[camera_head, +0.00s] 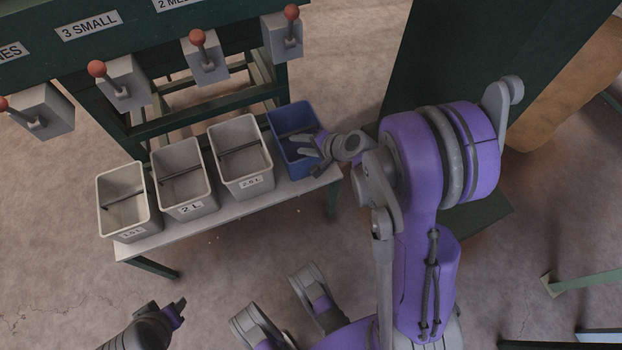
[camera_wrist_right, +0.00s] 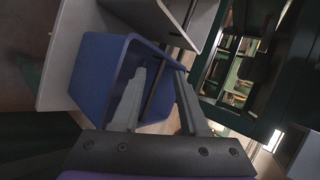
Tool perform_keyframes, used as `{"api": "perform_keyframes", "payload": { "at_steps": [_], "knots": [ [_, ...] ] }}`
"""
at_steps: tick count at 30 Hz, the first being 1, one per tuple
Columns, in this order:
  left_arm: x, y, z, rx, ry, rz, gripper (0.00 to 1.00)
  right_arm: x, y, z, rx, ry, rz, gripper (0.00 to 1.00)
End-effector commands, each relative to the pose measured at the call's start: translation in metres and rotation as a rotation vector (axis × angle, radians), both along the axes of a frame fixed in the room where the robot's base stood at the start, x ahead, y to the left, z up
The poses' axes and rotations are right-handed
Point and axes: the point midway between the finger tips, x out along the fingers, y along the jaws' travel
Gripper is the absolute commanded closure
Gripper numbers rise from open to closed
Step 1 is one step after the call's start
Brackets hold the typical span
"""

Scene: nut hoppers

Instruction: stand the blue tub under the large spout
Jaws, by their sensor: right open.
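The blue tub (camera_head: 284,118) stands upright at the right end of the low bench, with a dark bar across its inside. My right gripper (camera_head: 312,146) is open at the tub's right side, its fingers over the rim. In the right wrist view the tub (camera_wrist_right: 92,82) lies beyond the two spread fingers (camera_wrist_right: 160,76); I cannot tell whether they touch it. Grey spouts with red-knobbed levers line the hopper front; the rightmost spout (camera_head: 283,40) is behind the tub. No label reading large is visible. My left gripper (camera_head: 178,308) is low at the left, its jaws unclear.
Three grey tubs stand left of the blue one: the nearest (camera_head: 261,184), a middle one labelled 2 L (camera_head: 204,205) and a far-left one (camera_head: 143,222). The pale bench (camera_head: 235,211) is narrow. A dark green panel (camera_head: 440,60) stands to the right.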

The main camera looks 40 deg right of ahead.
Motion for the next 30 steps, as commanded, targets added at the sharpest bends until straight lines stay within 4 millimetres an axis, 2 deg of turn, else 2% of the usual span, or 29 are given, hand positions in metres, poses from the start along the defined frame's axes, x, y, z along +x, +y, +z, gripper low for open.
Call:
{"api": "perform_keyframes", "payload": {
  "at_steps": [1, 6, 12, 18, 21, 25, 30],
  "knots": [
    [0.0, 0.0, 0.0, 0.0, 0.0, 0.0, 0.55, -0.01, 0.021, 0.01, -0.063, 0.026, 0.075, 0.56],
    [0.0, 0.0, 0.0, 0.0, 0.0, 0.0, 0.55, -0.052, 0.072, 0.034, -0.316, 0.107, 0.34, 0.56],
    [0.0, 0.0, 0.0, 0.0, 0.0, 0.0, 0.55, -0.117, 0.108, 0.056, -0.612, 0.176, 0.653, 0.56],
    [0.0, 0.0, 0.0, 0.0, 0.0, 0.0, 0.55, -0.175, 0.116, 0.067, -0.867, 0.218, 0.91, 0.56],
    [0.0, 0.0, 0.0, 0.0, 0.0, 0.0, 0.55, -0.192, 0.114, 0.07, -0.948, 0.231, 0.989, 0.56],
    [0.0, 0.0, 0.0, 0.0, 0.0, 0.0, 0.55, -0.203, 0.112, 0.072, -1.0, 0.238, 1.036, 0.56],
    [0.0, 0.0, 0.0, 0.0, 0.0, 0.0, 0.55, -0.204, 0.111, 0.072, -1.009, 0.24, 1.044, 0.56]
  ]
}}
